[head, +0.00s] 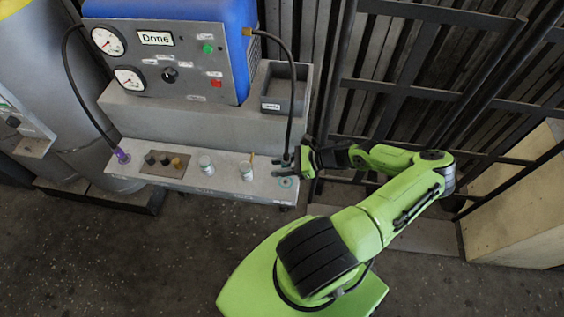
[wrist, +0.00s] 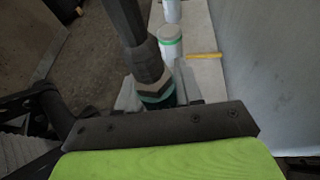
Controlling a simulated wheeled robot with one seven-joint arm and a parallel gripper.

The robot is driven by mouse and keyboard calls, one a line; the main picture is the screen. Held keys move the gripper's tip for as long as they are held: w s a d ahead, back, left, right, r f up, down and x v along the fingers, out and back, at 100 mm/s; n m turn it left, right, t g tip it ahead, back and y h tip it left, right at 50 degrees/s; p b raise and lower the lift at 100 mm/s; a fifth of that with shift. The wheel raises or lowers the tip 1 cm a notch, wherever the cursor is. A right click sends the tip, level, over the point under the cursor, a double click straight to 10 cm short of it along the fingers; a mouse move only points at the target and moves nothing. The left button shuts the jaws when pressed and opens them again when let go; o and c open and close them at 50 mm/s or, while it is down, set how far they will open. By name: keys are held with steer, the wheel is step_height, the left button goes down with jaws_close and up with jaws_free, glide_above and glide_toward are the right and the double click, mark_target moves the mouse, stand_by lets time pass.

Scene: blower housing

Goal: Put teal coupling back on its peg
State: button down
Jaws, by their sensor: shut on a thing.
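The teal coupling (wrist: 157,101) is a dark hose end with a teal band, held between the jaws in the wrist view. My gripper (wrist: 160,98) is shut on it. In the head view my gripper (head: 288,163) is at the right end of the grey ledge, at the lower end of the black hose (head: 291,90). The coupling is mostly hidden there by the jaws. A teal-ringed spot (head: 287,182) on the ledge lies just in front of and below the jaws. Whether a peg stands there, and whether the coupling touches it, I cannot tell.
A yellow stick (wrist: 203,55) lies near a jar. The panel (head: 165,60) reads "Done". A grey bin (head: 284,97) stands behind.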

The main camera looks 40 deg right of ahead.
steer(key=b, duration=0.4)
glide_above(280, 182)
steer(key=shift+s+f, duration=0.1)
steer(key=shift+f, duration=2.05)
steer(key=shift+r, duration=0.1)
steer(key=shift+f+b, duration=0.55)
steer(key=shift+f, duration=0.9)
steer(key=c, duration=0.7)
jaws_free()
steer(key=shift+o, duration=0.2)
steer(key=p+v, duration=0.3)
steer(key=v, duration=1.3)
steer(key=shift+f, duration=0.2)
